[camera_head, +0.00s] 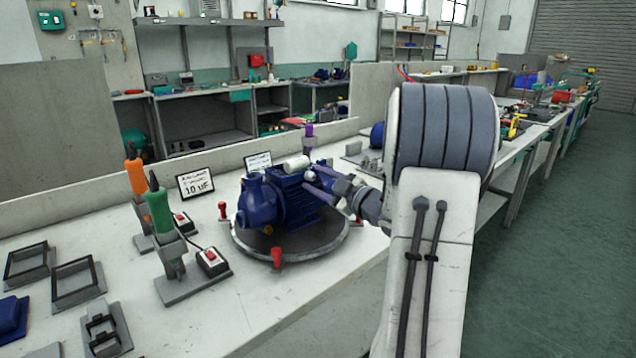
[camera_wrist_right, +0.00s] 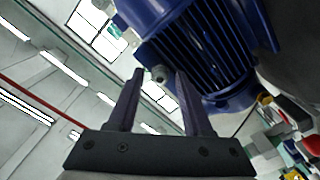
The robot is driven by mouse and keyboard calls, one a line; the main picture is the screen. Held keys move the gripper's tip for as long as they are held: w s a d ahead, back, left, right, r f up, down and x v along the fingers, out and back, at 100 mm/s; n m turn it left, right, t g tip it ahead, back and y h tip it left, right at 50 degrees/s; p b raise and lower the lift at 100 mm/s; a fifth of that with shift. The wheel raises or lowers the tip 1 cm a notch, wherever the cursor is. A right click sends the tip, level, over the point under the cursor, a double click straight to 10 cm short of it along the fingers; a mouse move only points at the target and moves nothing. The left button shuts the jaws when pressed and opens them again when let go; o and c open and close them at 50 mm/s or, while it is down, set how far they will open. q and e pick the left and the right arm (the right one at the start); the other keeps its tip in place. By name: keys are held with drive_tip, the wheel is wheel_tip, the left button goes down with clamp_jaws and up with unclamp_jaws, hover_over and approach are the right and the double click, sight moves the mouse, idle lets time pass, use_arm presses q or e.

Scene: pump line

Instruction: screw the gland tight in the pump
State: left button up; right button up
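The blue pump (camera_head: 285,203) stands on a round grey turntable (camera_head: 243,244) on the bench, with a white cylinder (camera_head: 296,163) on top. Its blue ribbed body (camera_wrist_right: 205,50) fills the upper middle of the right wrist view. A small grey gland (camera_wrist_right: 158,74) sticks out at the pump's side. It also shows as a pale knob in the head view (camera_head: 309,175). My right gripper (camera_wrist_right: 160,72) is open, with one finger on each side of the gland and gaps visible; contact is not seen. In the head view the right gripper (camera_head: 313,179) reaches in from the right. My left gripper is not in view.
Two tool stands, with orange (camera_head: 136,176) and green (camera_head: 160,211) handled drivers, stand left of the turntable. Red clamps (camera_head: 276,256) sit around its rim. Empty black frames (camera_head: 78,284) lie at front left. A low grey panel (camera_head: 150,181) bounds the bench at the back.

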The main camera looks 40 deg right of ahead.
clamp_jaws()
drive_tip(key=m+p, duration=0.2)
drive_tip(key=shift+r+p, duration=0.3)
drive_tip(key=shift+p, duration=0.1)
drive_tip(key=shift+m+p, duration=0.3)
drive_tip(key=shift+m, duration=0.2)
drive_tip(key=shift+f, duration=0.15)
drive_tip(key=shift+f+m, duration=0.1)
drive_tip(key=shift+m, duration=0.2)
